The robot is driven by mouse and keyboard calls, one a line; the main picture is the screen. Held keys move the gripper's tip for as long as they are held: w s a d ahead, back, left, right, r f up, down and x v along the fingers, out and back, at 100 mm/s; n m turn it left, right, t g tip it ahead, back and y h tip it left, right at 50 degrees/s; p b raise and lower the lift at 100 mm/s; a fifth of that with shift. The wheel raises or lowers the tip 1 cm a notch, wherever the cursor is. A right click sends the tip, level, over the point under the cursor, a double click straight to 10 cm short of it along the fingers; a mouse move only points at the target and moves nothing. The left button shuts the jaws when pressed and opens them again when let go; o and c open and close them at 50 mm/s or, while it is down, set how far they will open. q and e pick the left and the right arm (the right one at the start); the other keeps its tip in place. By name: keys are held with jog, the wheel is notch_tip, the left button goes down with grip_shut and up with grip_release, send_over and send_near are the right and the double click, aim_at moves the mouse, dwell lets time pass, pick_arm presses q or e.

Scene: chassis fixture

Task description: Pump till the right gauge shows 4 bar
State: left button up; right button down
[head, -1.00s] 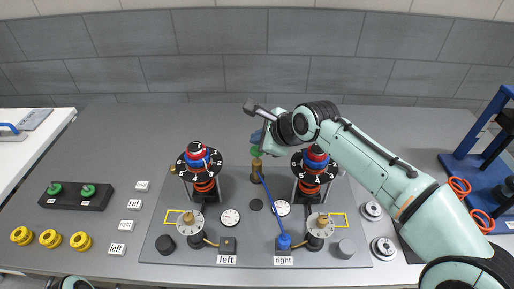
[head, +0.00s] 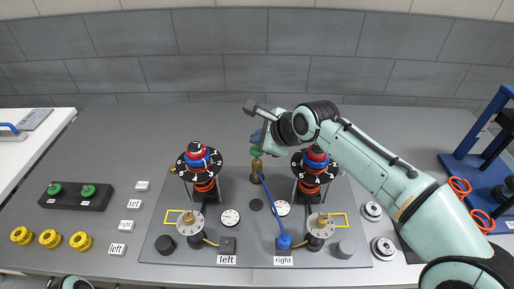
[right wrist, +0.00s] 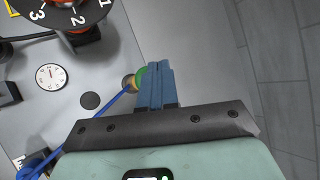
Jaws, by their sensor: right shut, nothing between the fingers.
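The pump (head: 257,165) is a small brass post with a green top (head: 256,153), at the back middle of the grey plate. My right gripper (head: 258,140) is shut and empty, its blue fingers just above or against the green top. In the right wrist view the shut fingers (right wrist: 156,85) partly cover the green top (right wrist: 141,75); contact is not clear. A blue hose (head: 268,205) runs from the pump to the blue connector (head: 284,241) by the "right" label. The right gauge (head: 282,208) is a white dial, also in the right wrist view (right wrist: 51,77); its reading is too small to tell.
The right black numbered dial tower (head: 312,165) stands close beside my right arm; the left tower (head: 199,165) stands left of the pump. The left gauge (head: 230,217) is on the same plate. Yellow knobs (head: 50,238) and a black block (head: 76,195) lie at left.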

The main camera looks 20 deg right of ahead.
aim_at(256, 149)
jog(key=shift+f, duration=0.1)
jog(key=shift+f, duration=0.35)
jog(key=shift+f+b, duration=0.85)
jog(key=shift+f, duration=0.5)
dwell(1.0)
jog(key=shift+r, duration=0.15)
jog(key=shift+r+p, duration=1.65)
jog(key=shift+p, duration=0.15)
notch_tip(256, 149, up, 5)
jog(key=p, duration=0.4)
jog(key=shift+p, duration=0.35)
